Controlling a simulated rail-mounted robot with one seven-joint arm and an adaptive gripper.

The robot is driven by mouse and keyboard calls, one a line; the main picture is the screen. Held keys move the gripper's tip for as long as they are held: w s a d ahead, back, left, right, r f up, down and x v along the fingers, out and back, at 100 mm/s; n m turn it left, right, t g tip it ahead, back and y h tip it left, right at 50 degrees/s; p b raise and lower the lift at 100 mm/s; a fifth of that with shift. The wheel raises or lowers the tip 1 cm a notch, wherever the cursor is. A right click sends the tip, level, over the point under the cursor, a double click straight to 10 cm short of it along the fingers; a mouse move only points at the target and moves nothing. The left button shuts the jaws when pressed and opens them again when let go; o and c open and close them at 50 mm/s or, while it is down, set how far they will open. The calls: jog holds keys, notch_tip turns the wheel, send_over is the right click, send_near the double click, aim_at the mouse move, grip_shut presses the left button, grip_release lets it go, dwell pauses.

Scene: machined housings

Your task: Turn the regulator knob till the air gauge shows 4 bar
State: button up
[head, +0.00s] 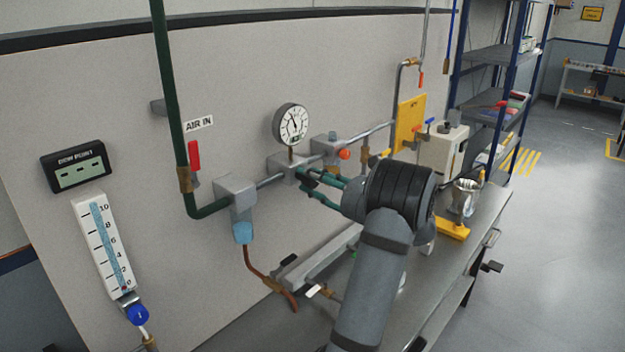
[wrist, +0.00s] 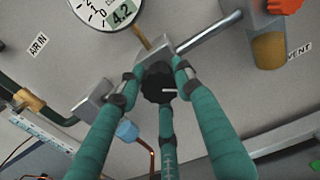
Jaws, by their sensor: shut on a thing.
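The air gauge (head: 291,124), a round white dial, stands above the grey regulator block (head: 284,166) on the wall pipe. In the wrist view the lower part of the gauge (wrist: 97,8) shows at the top, with a green readout of 4.2. The needle is cut off there and small in the head view. The black regulator knob (wrist: 157,84) sits at the front of the block, with a small white mark on it. My gripper (wrist: 160,88) has its teal fingers closed around the knob; in the head view the gripper (head: 312,182) reaches it from the right and mostly hides it.
Left of the regulator are the red-handled AIR IN valve (head: 194,156) and a green pipe (head: 168,100). An orange knob (head: 344,154) and a yellow panel (head: 409,122) are to the right. A metal bench (head: 462,255) lies below, with a cup (head: 465,195) on it.

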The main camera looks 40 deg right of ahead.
jog(key=shift+c, duration=0.9)
jog(key=shift+f+b, duration=0.1)
jog(key=shift+b, duration=0.2)
jog(key=shift+n+b, duration=0.3)
jog(key=shift+b, duration=0.4)
jog(key=o, duration=1.2)
jog(key=shift+c, duration=0.2)
jog(key=s+d, duration=0.2)
jog(key=s, duration=1)
jog(key=shift+w, duration=0.2)
